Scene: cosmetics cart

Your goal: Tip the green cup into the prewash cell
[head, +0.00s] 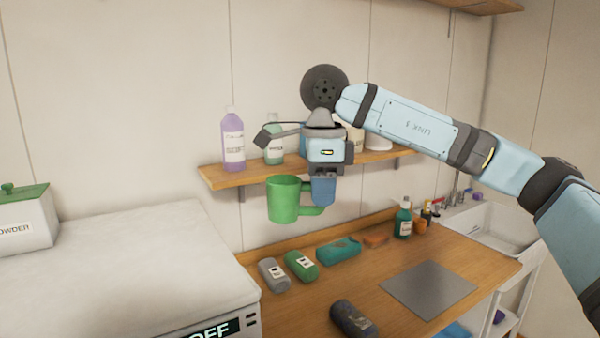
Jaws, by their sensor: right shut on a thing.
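The green cup (284,200) hangs in the air in front of the wall shelf, above the wooden counter. It is about upright with its handle to the right, and its contents cannot be seen. My right gripper (322,201) points down and is shut on the cup's handle. The white machine (120,262) stands at the lower left, with a dark display reading "OFF" on its front. I cannot make out a prewash cell in this view. My left gripper is not in view.
The wall shelf (226,180) holds a purple bottle (233,142) and other bottles behind the gripper. Several rolled cloths, a grey mat (428,288) and a teal bottle (403,220) are on the counter (375,275). A powder box (25,218) stands at far left.

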